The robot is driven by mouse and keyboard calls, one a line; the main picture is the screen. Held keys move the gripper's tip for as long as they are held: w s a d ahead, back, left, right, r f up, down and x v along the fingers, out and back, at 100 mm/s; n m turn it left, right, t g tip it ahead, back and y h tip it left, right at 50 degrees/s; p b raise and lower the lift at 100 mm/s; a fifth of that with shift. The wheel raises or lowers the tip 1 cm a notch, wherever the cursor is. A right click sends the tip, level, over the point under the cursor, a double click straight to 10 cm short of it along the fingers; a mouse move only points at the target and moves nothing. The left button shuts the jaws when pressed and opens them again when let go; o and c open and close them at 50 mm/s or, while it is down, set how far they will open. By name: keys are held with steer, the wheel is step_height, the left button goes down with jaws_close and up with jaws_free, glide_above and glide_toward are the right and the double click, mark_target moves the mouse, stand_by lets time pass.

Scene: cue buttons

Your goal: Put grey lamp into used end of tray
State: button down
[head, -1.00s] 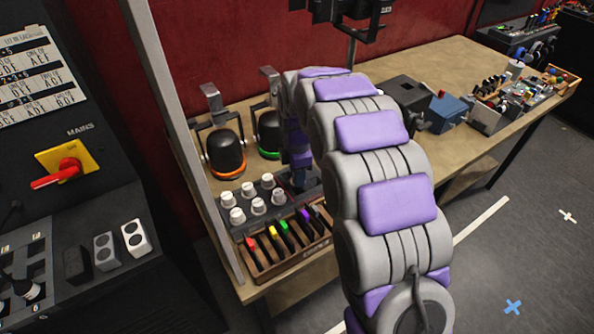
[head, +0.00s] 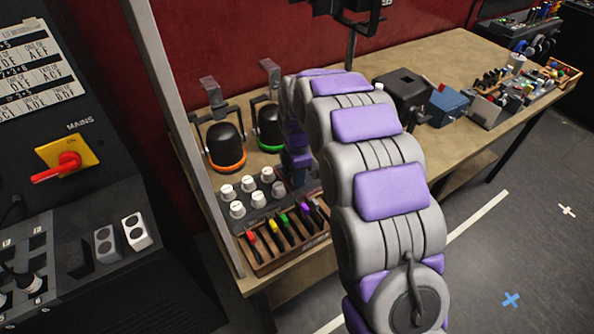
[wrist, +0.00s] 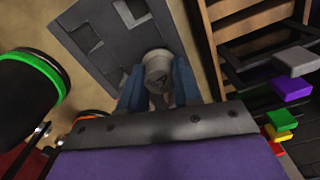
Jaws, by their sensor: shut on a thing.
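In the wrist view my gripper (wrist: 158,88) has its blue fingers shut on a pale grey lamp (wrist: 157,66), a short round piece. The lamp is over the edge of the grey tray (wrist: 112,50), which shows dark square holes at this end. I cannot tell whether the lamp touches the tray. My arm hides the gripper's fingertips and part of the tray there.
A wooden rack (head: 262,268) with coloured tabs stands in front of the tray. Two black domed lamps stand behind it, one with an orange ring (head: 226,147) and one with a green ring (head: 271,127). A black box (head: 405,92) and a blue box (head: 447,106) stand right.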

steer(key=shift+f, duration=0.6)
steer(key=c, duration=0.7)
jaws_free()
steer(key=shift+r, duration=0.1)
step_height(320, 180, up, 17)
steer(key=p, duration=0.3)
steer(key=shift+w+a+r+p, duration=0.1)
steer(key=shift+p, duration=0.25)
